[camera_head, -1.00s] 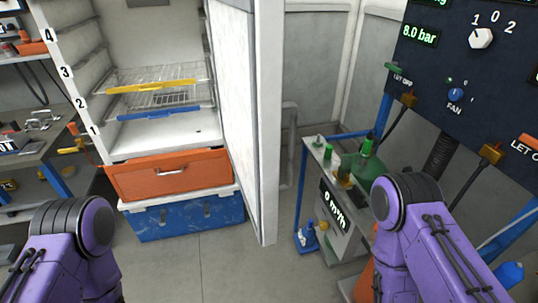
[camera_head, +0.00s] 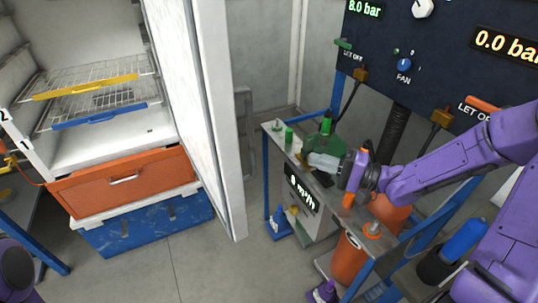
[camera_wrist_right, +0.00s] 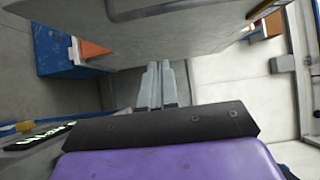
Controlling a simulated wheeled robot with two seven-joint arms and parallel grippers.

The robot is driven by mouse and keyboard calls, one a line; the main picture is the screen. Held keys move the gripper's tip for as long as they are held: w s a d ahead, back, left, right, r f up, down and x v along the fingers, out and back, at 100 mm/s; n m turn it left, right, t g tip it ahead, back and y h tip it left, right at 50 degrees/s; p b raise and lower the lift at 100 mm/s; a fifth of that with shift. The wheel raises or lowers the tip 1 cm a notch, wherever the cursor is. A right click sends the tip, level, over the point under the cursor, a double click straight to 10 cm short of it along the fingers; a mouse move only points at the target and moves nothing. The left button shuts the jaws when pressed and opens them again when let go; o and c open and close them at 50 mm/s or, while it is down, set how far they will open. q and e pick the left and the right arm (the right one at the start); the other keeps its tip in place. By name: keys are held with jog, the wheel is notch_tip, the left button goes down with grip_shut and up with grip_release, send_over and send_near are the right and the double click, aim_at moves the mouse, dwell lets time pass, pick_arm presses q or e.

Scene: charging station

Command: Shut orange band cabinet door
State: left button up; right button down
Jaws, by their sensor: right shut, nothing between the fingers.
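The cabinet door (camera_head: 190,90) is a tall pale panel. It stands open, swung out toward me from the right side of the white cabinet (camera_head: 88,152). I see no orange band on its visible face; an orange drawer (camera_head: 122,182) sits below the shelves. My right gripper (camera_head: 312,160) is shut and empty, to the right of the door's free edge and apart from it, above the bench. In the right wrist view its closed fingers (camera_wrist_right: 156,85) point toward a large grey panel (camera_wrist_right: 170,35), likely the door. My left gripper is out of view.
A blue crate (camera_head: 150,222) stands under the drawer. A bench (camera_head: 272,128) with bottles, an orange canister (camera_head: 347,258) and a dark control panel (camera_head: 450,65) stand at the right. Bare floor (camera_head: 200,268) lies in front of the door.

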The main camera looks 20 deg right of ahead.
jog(key=s+a+p+x, duration=0.1)
jog(key=s+a+x, duration=0.1)
jog(key=x, duration=1)
jog(key=shift+w+a, duration=0.3)
jog(key=shift+a, duration=0.05)
